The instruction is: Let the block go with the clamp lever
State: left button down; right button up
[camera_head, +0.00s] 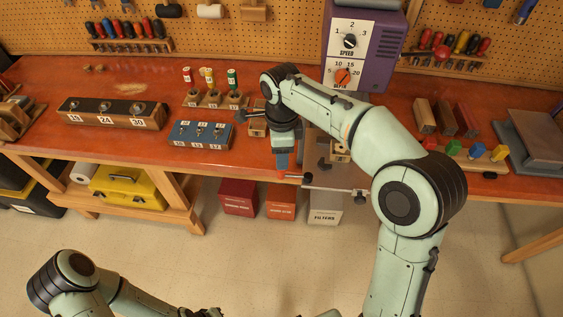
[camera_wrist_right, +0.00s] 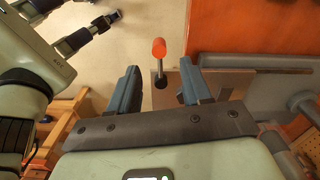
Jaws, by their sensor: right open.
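The clamp lever ends in an orange knob (camera_head: 283,174), low at the front edge of the bench. In the right wrist view the same knob (camera_wrist_right: 158,48) sits on a short metal rod, beyond and between my fingertips. My right gripper (camera_head: 282,160) points down beside the lever; in the wrist view its two blue-grey fingers (camera_wrist_right: 158,88) are apart with nothing between them. A pale wooden block (camera_head: 340,152) shows partly behind my right arm; I cannot tell whether it is clamped. My left gripper (camera_head: 207,313) only just shows at the bottom edge, its jaws unclear.
A metal bar (camera_head: 335,190) juts out in front of the bench. A blue switch box (camera_head: 199,135) and a numbered wooden rack (camera_head: 112,112) stand to the left. A purple machine (camera_head: 362,45) stands behind. Red bins (camera_head: 238,196) sit below. The floor in front is clear.

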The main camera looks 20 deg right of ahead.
pick_arm(q)
jog(key=shift+w+r+p, duration=0.4)
jog(key=shift+w+r, duration=0.3)
pick_arm(e)
notch_tip(320, 180, up, 6)
jog(key=shift+f, duration=0.2)
